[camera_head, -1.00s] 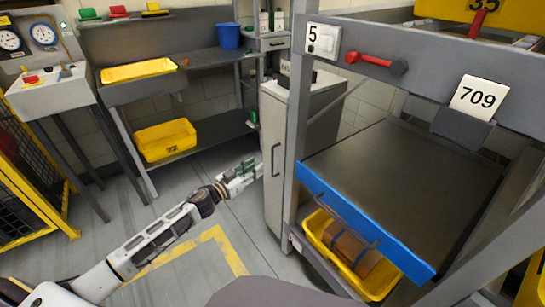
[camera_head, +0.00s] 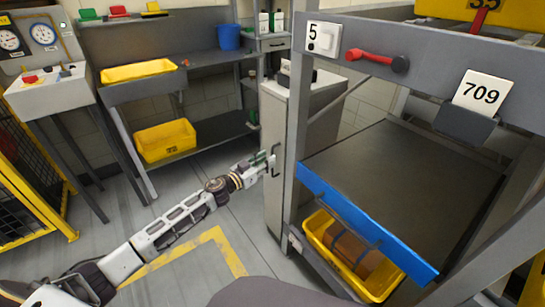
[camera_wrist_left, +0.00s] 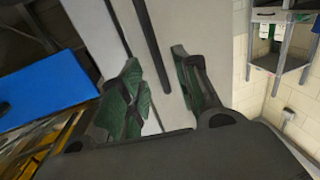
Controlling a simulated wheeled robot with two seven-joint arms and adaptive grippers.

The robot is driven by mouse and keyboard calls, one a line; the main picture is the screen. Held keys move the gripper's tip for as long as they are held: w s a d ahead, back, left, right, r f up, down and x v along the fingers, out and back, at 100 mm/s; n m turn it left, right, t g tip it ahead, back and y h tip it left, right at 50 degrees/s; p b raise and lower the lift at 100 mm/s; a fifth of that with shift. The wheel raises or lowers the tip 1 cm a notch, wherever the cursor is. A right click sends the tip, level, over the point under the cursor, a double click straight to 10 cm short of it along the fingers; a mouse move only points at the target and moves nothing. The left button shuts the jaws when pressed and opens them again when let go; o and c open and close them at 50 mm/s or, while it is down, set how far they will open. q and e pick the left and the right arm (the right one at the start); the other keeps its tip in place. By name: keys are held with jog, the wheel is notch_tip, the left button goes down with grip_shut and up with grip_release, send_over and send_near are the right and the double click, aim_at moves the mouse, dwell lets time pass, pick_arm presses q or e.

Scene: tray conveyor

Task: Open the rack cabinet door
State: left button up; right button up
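The rack cabinet door (camera_head: 272,182) is a pale, narrow upright panel beside the grey rack, with a dark vertical bar handle (camera_head: 275,160). It looks shut. My left gripper (camera_head: 271,160) is at the handle in the head view. In the left wrist view my left gripper (camera_wrist_left: 160,85) has its two green-padded fingers spread apart. The handle also shows in the left wrist view (camera_wrist_left: 150,45), running down between the fingers with a gap on each side. Whether the fingertips touch the door is not clear. My right gripper is not in view.
The grey rack (camera_head: 297,110) stands right of the door, with a blue-edged shelf (camera_head: 365,222) and a yellow tray (camera_head: 315,222) below. A red lever (camera_head: 375,58) sits above. Floor left of the door is open. A workbench (camera_head: 205,60) stands behind.

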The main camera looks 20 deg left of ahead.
pick_arm(q)
jog(key=shift+b+x, duration=0.35)
jog(key=shift+x, duration=1.75)
grip_shut()
